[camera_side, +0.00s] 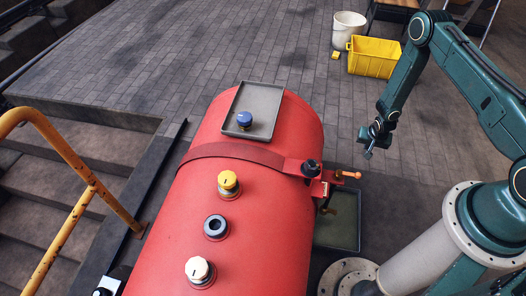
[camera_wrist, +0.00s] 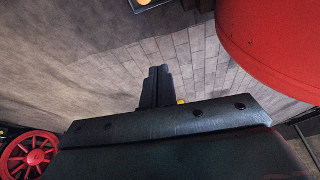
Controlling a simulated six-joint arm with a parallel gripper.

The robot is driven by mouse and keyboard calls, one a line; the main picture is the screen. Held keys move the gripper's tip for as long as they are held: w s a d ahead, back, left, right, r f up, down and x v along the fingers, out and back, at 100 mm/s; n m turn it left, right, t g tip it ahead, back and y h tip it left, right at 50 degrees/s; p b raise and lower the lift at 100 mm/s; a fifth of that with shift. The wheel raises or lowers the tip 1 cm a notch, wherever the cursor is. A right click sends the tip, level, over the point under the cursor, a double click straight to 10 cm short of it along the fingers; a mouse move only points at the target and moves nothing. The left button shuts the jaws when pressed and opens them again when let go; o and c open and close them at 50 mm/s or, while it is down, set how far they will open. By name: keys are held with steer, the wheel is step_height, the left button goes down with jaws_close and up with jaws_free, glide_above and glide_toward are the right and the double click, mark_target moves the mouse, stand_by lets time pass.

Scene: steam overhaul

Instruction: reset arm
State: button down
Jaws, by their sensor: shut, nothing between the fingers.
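My arm is teal. My gripper (camera_side: 368,154) hangs in the air to the right of the red boiler (camera_side: 250,250), apart from it and pointing down. In the wrist view my gripper's two dark fingers (camera_wrist: 157,86) are together, with nothing between them. The red boiler shows at the upper right of the wrist view (camera_wrist: 285,35). A grey tray (camera_side: 268,96) sits on top of the boiler and holds a blue-topped cap (camera_side: 244,119). Along the boiler top stand a yellow cap (camera_side: 228,181), an open dark port (camera_side: 215,227) and a cream cap (camera_side: 198,269).
A valve with an orange handle (camera_side: 345,174) juts from the boiler's right side, below my gripper. A dark green tray (camera_side: 340,222) lies beneath it. A yellow crate (camera_side: 373,58) and a white bucket (camera_side: 348,27) stand behind. A yellow railing (camera_side: 75,165) is at left. Paved floor between is clear.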

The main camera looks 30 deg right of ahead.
steer(key=w+a+r+n, duration=0.1)
steer(key=w+r, duration=0.2)
steer(key=r, duration=0.6)
steer(key=w+a+r+n, duration=0.1)
steer(key=w+r, duration=0.2)
steer(key=r, duration=0.5)
steer(key=s+a+r+n+t+y, duration=0.1)
steer(key=a+r, duration=0.2)
steer(key=r, duration=0.7)
steer(key=a+r+n+t, duration=0.1)
steer(key=a+r, duration=0.3)
steer(key=r, duration=0.5)
steer(key=s+a+r+n, duration=0.1)
steer(key=s+a+r, duration=0.2)
steer(key=s+r, duration=0.3)
steer(key=s+a+r+n+y, duration=0.1)
steer(key=s+a+r+n, duration=0.15)
steer(key=s+r, duration=0.3)
steer(key=s+a+r+n, duration=0.1)
steer(key=s+a+r, duration=0.3)
steer(key=s+r, duration=0.2)
steer(key=s+a+r+n+t+y, duration=0.1)
steer(key=s+a, duration=0.1)
steer(key=s, duration=0.7)
steer(key=shift+r, duration=0.15)
